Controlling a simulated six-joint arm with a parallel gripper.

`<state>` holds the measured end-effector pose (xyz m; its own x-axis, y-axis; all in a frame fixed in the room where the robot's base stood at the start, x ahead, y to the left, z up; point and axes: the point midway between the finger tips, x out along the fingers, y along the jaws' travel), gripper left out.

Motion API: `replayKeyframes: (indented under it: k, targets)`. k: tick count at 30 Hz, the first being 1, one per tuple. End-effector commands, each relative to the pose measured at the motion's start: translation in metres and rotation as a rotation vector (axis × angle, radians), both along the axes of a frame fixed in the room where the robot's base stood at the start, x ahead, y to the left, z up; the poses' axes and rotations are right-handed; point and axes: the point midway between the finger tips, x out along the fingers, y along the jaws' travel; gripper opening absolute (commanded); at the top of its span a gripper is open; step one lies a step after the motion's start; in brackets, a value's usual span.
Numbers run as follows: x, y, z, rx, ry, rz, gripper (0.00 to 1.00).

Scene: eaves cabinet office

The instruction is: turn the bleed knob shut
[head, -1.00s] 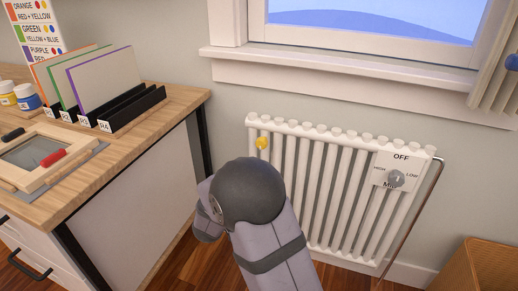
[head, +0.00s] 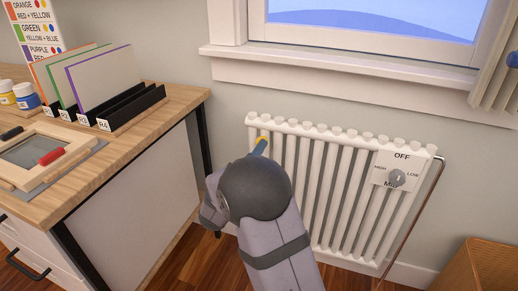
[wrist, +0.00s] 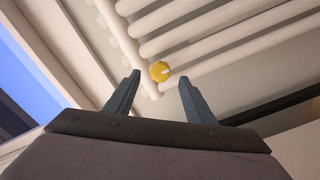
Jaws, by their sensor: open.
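The yellow bleed knob (wrist: 160,71) sits at the upper left end of the white radiator (head: 305,175). It has a pale slot or mark on its face. In the wrist view my gripper (wrist: 160,84) is open, with one finger to each side of the knob's line. The knob appears between and just beyond the fingertips. I cannot tell whether either finger touches it.
A wooden desk (head: 150,125) with card holders stands at left. The window sill (head: 350,85) is above, and a wooden box (head: 480,268) is at lower right.

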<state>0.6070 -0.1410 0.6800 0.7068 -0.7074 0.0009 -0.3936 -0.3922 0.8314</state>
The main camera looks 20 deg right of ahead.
Motion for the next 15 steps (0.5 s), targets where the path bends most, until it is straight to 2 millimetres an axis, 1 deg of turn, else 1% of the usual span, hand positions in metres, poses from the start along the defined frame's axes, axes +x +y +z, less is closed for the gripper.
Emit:
replayKeyframes:
  k: [1,6,10,15]
  targets:
    - [0.005,-0.006,-0.003,0.001,0.000,-0.003,0.49]
    - [0.019,-0.020,-0.002,0.001,-0.002,-0.001,0.49]
    - [0.027,-0.027,-0.001,0.001,0.000,-0.001,0.49]
    - [0.030,-0.030,0.000,-0.001,0.001,0.001,0.49]
